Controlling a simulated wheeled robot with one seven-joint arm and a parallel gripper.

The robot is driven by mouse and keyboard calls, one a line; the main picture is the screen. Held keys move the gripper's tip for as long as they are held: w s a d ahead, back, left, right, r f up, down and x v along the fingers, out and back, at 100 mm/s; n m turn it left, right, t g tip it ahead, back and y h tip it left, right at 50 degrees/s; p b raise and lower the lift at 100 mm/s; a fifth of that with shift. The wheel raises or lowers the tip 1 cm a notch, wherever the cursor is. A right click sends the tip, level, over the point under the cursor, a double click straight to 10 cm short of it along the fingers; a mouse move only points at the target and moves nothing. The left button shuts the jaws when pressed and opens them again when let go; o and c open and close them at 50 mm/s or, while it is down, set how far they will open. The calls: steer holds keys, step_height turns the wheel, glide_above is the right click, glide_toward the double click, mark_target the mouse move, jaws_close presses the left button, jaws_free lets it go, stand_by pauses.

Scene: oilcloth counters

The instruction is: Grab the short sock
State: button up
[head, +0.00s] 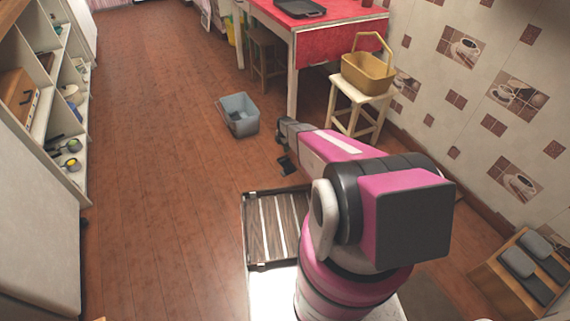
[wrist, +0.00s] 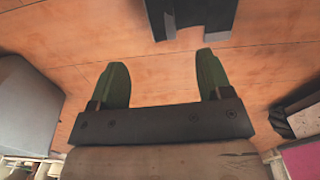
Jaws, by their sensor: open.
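I cannot pick out a short sock for certain in either view. In the head view a grey-blue bin (head: 251,127) stands on the wooden floor, with small dark things (head: 238,117) inside that are too small to name. In the wrist view my gripper (wrist: 162,82) has its two green fingers apart, with only bare floor showing between them. A dark notched shape (wrist: 190,14) lies beyond the fingertips, cut by the top edge; I cannot tell what it is. In the head view the end of my arm is just right of the bin, partly hidden by my arm links.
A stool (head: 358,97) holding a yellow basket (head: 368,72) and a red-covered table (head: 330,42) stand behind. Open shelves (head: 70,120) line the left. Floor at centre left is clear.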

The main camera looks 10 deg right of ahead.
glide_above(283, 158)
step_height(283, 158, down, 6)
steer(key=shift+w+d+r, duration=0.15)
steer(key=shift+r, duration=0.05)
step_height(283, 158, down, 5)
steer(key=shift+f, duration=0.1)
steer(key=c, duration=1)
